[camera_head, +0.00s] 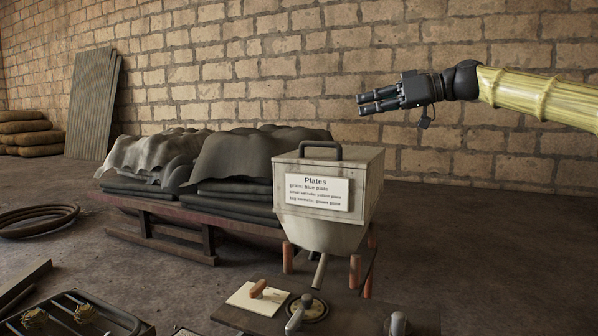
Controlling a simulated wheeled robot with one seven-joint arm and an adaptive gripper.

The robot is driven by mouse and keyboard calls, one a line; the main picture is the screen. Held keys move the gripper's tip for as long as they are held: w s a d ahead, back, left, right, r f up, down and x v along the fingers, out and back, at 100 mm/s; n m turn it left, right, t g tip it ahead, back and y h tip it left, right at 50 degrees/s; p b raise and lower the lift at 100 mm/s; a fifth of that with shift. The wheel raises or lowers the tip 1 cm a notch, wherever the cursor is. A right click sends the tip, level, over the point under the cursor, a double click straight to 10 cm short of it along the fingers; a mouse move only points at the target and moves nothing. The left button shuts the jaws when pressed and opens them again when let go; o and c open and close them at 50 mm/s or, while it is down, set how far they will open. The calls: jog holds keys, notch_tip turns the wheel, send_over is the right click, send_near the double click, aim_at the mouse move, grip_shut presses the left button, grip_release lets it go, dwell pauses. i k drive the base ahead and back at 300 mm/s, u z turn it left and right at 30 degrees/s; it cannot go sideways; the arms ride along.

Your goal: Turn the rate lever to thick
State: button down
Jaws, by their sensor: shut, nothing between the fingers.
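My gripper (361,104) is at the upper right in front of the brick wall, pointing left, its dark fingers shut and empty. It is well above and apart from the levers. On the dark bench top at the bottom, a grey lever (296,318) with a rounded end stands by a round dial (316,309). Left of it, an orange-brown handle (258,287) sits on a cream plate (243,299). I cannot read any markings there, so I cannot tell which is the rate lever or where it is set.
A hopper box (364,188) with a "Plates" label stands behind the levers. A grey knob (397,324) rises at the bench's right. Draped stacks (257,160) lie on a low wooden stand (160,239). A dark tray (135,324) is at lower left. The air below my gripper is clear.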

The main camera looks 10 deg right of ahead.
aim_at(256, 293)
jog(key=k, duration=1)
